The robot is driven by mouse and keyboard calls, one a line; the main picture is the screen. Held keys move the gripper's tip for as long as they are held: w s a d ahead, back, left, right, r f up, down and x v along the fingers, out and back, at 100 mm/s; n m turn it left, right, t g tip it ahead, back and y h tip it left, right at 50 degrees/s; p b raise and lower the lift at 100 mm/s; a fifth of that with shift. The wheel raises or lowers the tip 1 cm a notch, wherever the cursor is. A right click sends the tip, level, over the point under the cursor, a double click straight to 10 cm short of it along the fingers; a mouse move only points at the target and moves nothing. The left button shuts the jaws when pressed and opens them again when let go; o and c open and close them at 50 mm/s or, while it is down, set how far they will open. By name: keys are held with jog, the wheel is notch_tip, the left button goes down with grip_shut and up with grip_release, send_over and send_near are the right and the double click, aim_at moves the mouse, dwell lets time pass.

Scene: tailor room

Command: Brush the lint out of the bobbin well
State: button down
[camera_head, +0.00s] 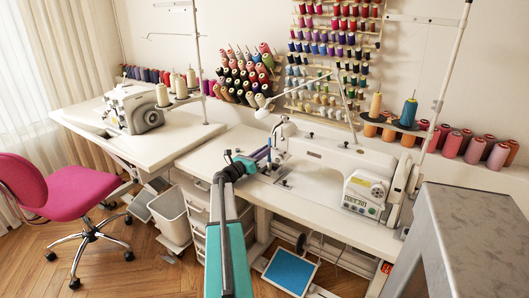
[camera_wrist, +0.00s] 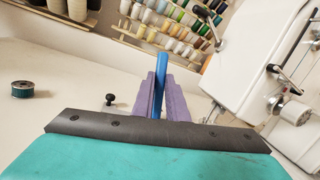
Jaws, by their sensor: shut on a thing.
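In the wrist view, my gripper (camera_wrist: 161,84) has its purple fingers shut on a slim blue handle (camera_wrist: 162,64), likely the brush. Its bristles are hidden. In the head view, my gripper (camera_head: 260,156) is over the sewing table, just left of the needle end of the white sewing machine (camera_head: 335,160). The machine also fills the right of the wrist view (camera_wrist: 255,60). The bobbin well and any lint cannot be made out in either view.
A dark teal bobbin (camera_wrist: 21,89) and a small black knob (camera_wrist: 109,100) are on the white tabletop (camera_head: 208,158). A desk lamp (camera_head: 262,105) stands behind the machine. Thread racks (camera_head: 335,60) cover the wall. A grey block (camera_head: 470,240) stands at right.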

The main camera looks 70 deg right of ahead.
jog(key=shift+a+f, duration=0.15)
jog(key=shift+s+v, duration=0.15)
jog(key=shift+v, duration=0.8)
jog(key=shift+s+v, duration=0.2)
jog(key=shift+v, duration=0.75)
jog(key=shift+a, duration=0.2)
jog(key=shift+r, duration=0.3)
notch_tip(320, 180, up, 7)
jog(key=w+p, duration=0.1)
jog(key=p, duration=0.4)
jog(key=shift+d, duration=0.2)
